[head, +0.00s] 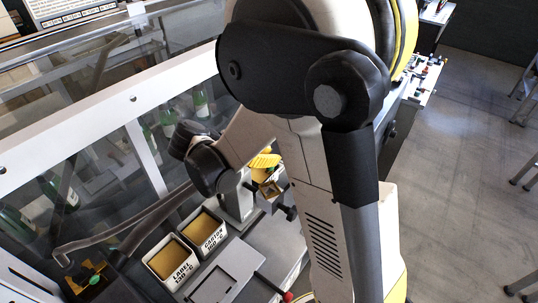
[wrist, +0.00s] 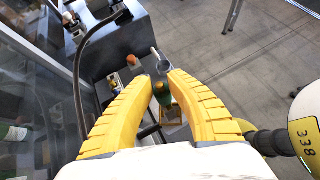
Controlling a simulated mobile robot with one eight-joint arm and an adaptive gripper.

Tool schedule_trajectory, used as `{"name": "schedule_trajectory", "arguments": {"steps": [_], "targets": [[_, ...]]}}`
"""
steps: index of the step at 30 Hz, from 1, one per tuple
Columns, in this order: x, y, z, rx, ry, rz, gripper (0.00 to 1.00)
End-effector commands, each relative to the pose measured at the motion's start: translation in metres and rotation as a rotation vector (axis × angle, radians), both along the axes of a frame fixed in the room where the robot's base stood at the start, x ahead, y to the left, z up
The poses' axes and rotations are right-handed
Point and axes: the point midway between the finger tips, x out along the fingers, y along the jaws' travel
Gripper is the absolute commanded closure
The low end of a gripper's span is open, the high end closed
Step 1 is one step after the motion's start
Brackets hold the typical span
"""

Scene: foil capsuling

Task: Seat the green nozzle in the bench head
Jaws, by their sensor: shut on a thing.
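My gripper (wrist: 164,80) has two ribbed yellow fingers. It is shut on the green nozzle (wrist: 163,92), whose dark green body shows between the fingers in the wrist view. In the head view my yellow gripper (head: 264,162) is small and partly behind my arm, and I cannot make out the nozzle there. A grey round part (wrist: 163,67) shows just beyond the fingertips; I cannot tell if it touches the nozzle. A small block with a gold square face (head: 271,188) is just below the gripper in the head view. I cannot tell which part is the bench head.
Two labelled pots with amber contents, a label pot (head: 172,262) and a capsule pot (head: 204,231), stand on the bench at left. A red-knobbed lever (head: 287,296) is in front. Glass panels with green bottles (head: 201,104) behind line the left side. Open floor lies right.

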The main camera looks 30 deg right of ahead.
Motion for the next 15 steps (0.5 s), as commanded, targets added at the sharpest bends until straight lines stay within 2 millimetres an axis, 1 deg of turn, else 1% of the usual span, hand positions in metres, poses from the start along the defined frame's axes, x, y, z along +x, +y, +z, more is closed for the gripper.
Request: {"name": "schedule_trajectory", "arguments": {"steps": [2, 5, 15], "targets": [[0.0, 0.0, -0.002, -0.002, -0.002, 0.007, 1.0], [0.0, 0.0, -0.009, -0.001, -0.002, 0.006, 1.0], [0.0, 0.0, -0.044, -0.001, -0.001, 0.007, 1.0]]}}
